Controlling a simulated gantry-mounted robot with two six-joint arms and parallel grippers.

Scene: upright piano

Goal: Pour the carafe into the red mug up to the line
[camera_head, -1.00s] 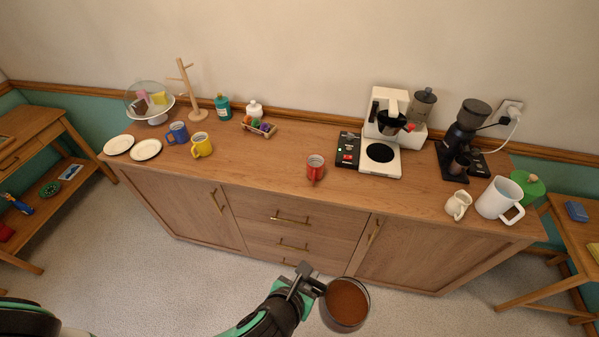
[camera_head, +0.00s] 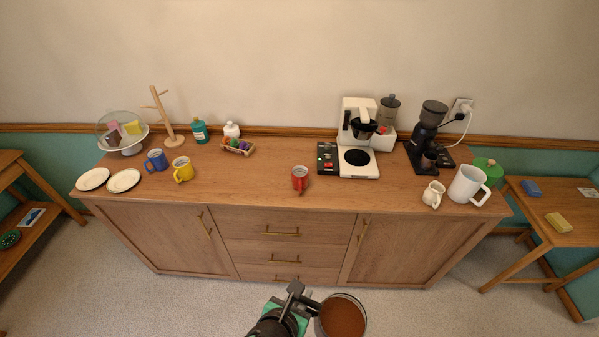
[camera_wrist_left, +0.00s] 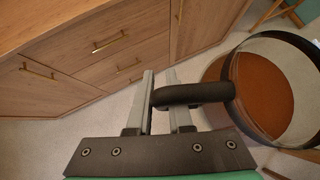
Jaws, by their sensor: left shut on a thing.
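My left gripper (camera_head: 297,296) is shut on the handle of the carafe (camera_head: 342,317), which holds brown coffee. The carafe hangs over the floor in front of the cabinet, apart from everything else, and looks about upright. In the left wrist view the two fingers (camera_wrist_left: 160,100) close around the black carafe handle (camera_wrist_left: 195,94), and the coffee (camera_wrist_left: 258,92) shows inside the glass. The red mug (camera_head: 300,178) stands upright on the counter near its front edge, beyond the gripper. Its inside and the line cannot be made out. My right gripper is not in view.
On the wooden counter (camera_head: 240,185), a white coffee maker (camera_head: 357,112) with a hot plate stands right of the mug. A grinder (camera_head: 428,130), cream jug (camera_head: 433,194) and white pitcher (camera_head: 467,184) are further right. Yellow (camera_head: 182,169) and blue mugs (camera_head: 157,160) stand left.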

